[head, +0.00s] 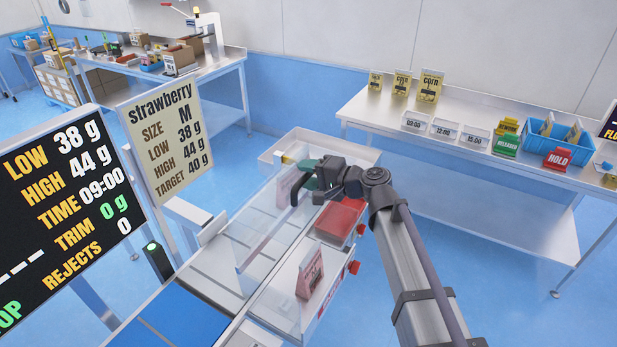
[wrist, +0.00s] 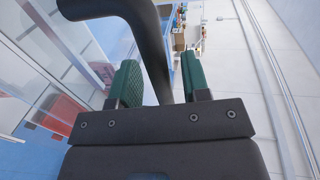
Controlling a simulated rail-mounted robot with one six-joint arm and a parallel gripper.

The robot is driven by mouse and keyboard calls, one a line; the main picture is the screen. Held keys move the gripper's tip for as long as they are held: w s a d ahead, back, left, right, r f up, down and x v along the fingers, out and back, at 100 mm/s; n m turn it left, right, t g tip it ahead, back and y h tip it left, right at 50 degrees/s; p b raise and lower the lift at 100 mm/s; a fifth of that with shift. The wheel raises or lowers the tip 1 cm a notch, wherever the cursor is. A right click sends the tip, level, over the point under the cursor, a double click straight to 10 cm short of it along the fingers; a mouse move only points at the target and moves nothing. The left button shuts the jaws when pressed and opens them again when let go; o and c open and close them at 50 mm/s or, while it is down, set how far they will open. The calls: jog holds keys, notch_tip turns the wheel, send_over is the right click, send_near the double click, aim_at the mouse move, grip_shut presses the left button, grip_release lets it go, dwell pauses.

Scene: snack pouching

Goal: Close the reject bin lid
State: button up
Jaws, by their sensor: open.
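My gripper (head: 306,174) is over the far part of the packing line in the head view. Its green fingers are open in the wrist view (wrist: 160,85). A dark curved bar (wrist: 152,45) passes between them with a gap on each side; it also shows beside the gripper in the head view (head: 296,194). I cannot tell whether it is the lid's handle. A clear panel (head: 262,228) stands upright along the line, below the gripper. A red box-like part (head: 341,219), possibly the reject bin, sits right of it. The lid cannot be singled out with certainty.
Red knobs (head: 353,267) stick out on the line's right side. A reddish placard (head: 310,272) stands in the near clear compartment. Display boards (head: 60,200) stand at left. A white table (head: 390,115) with signs and a blue crate (head: 556,131) is behind; open floor lies between.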

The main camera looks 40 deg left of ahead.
grip_shut()
dwell(0.4)
